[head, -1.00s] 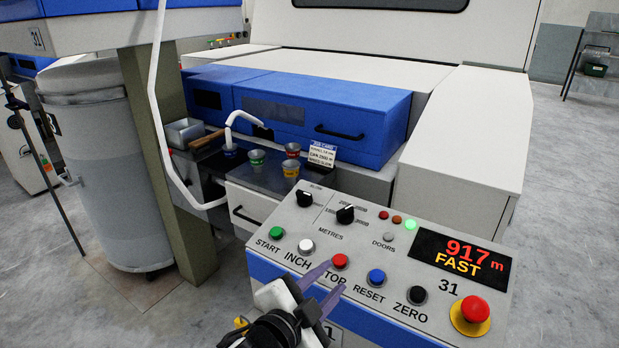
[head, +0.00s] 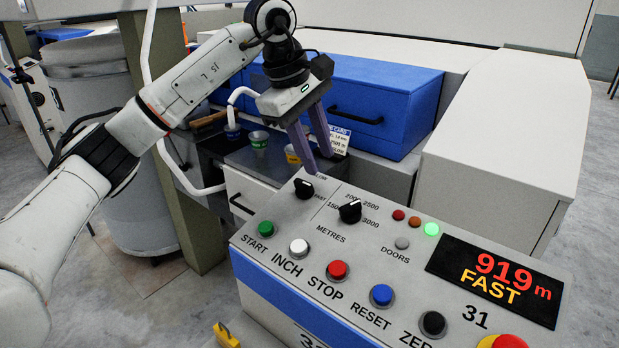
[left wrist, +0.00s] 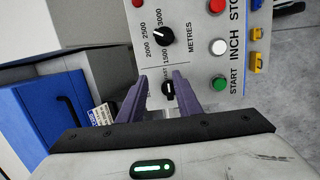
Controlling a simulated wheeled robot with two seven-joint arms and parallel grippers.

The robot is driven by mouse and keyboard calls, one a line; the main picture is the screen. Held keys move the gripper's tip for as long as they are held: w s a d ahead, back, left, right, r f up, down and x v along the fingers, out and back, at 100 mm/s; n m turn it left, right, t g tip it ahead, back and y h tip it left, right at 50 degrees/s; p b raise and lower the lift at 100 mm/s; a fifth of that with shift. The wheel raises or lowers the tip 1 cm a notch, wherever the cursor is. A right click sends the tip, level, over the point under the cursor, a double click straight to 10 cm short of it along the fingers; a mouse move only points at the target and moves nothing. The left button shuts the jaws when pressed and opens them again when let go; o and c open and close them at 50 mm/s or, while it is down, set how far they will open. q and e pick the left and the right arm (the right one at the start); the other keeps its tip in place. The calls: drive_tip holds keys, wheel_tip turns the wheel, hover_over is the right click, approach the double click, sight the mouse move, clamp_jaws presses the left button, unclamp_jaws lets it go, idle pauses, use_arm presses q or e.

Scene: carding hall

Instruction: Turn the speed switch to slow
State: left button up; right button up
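The speed switch (head: 303,188) is a small black knob at the top left of the sloping control panel (head: 380,262). Its FAST label shows beside it; its exact pointing is hard to read. The display (head: 497,281) reads 919 m and FAST. My left gripper (head: 319,163) is open and empty, pointing down just above and behind the switch. In the left wrist view the switch (left wrist: 168,88) appears between its two purple fingers (left wrist: 158,76), nearer the right one; contact cannot be told. My right gripper is not in view.
Close by are the METRES knob (head: 350,211), the green START button (head: 266,229) and the red STOP button (head: 337,270). A small sign (head: 339,139) and cups (head: 259,140) stand behind the gripper.

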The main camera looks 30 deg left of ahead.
use_arm(q)
drive_tip(key=y, duration=0.2)
approach(302, 182)
drive_tip(key=r, duration=0.1)
drive_tip(key=x, duration=0.9)
drive_tip(key=shift+f+b, duration=0.3)
drive_tip(key=shift+n+g, duration=0.3)
clamp_jaws()
